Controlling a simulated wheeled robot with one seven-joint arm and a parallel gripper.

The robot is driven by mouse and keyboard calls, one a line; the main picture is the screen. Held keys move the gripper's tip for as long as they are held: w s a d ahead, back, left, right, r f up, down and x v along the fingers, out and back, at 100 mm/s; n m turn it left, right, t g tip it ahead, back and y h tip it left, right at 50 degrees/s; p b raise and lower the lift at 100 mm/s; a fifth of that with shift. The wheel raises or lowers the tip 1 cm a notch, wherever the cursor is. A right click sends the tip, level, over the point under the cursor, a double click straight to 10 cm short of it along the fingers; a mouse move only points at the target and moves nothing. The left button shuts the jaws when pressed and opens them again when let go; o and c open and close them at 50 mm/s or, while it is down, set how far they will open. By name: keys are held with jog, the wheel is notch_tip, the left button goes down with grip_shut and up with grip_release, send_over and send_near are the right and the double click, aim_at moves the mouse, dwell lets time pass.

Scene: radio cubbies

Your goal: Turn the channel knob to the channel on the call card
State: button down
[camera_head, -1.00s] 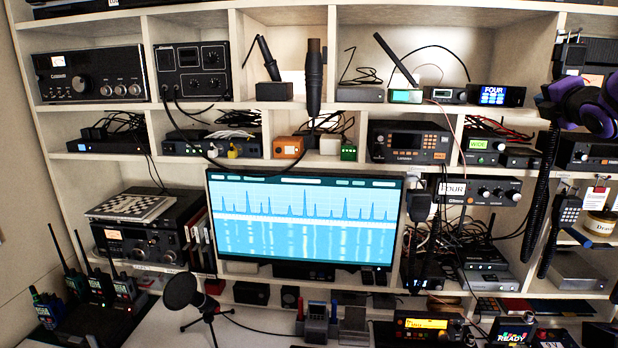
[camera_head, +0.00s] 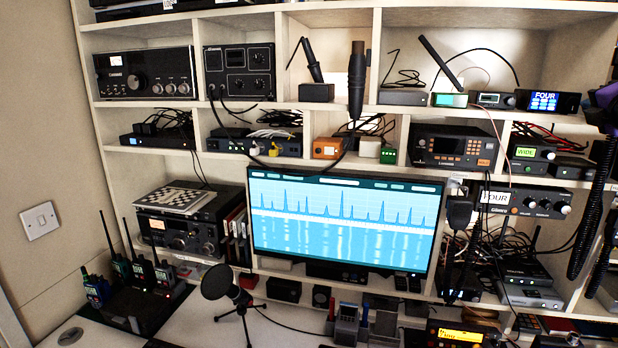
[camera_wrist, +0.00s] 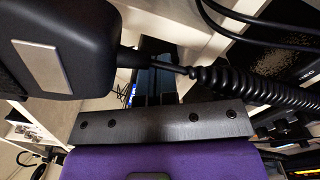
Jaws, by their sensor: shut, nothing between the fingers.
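A white card reading FOUR (camera_head: 495,197) is at the left front of a black radio (camera_head: 538,201) right of the monitor in the head view. That radio has small round knobs (camera_head: 546,203) at its right; their labels and settings are too small to read. A blue display (camera_head: 543,101) on the shelf above also reads FOUR. A purple part of my arm shows at the head view's right edge; my fingers are hidden there. In the wrist view my gripper (camera_wrist: 157,86) is shut and empty beyond a dark plate, close to a black hand microphone (camera_wrist: 70,48).
A coiled black cord (camera_wrist: 250,85) runs right from the microphone in the wrist view. A monitor (camera_head: 340,222) stands centrally; a desk microphone (camera_head: 220,283) and handheld radios (camera_head: 150,277) stand lower left. A green display (camera_head: 525,152) reads WIDE. Cables crowd the shelves.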

jog(key=shift+w+a+r, duration=0.25)
jog(key=shift+r, duration=0.35)
jog(key=shift+w+a+r, duration=0.2)
jog(key=shift+a+r, duration=0.05)
jog(key=shift+r, duration=0.35)
jog(key=shift+a+r, duration=0.2)
jog(key=shift+d+r, duration=0.15)
jog(key=shift+r, duration=0.15)
dwell(0.5)
jog(key=shift+s, duration=0.15)
jog(key=v, duration=0.3)
jog(key=f+v, duration=0.1)
jog(key=v, duration=0.1)
jog(key=shift+s+d, duration=0.25)
jog(key=shift+f, duration=0.1)
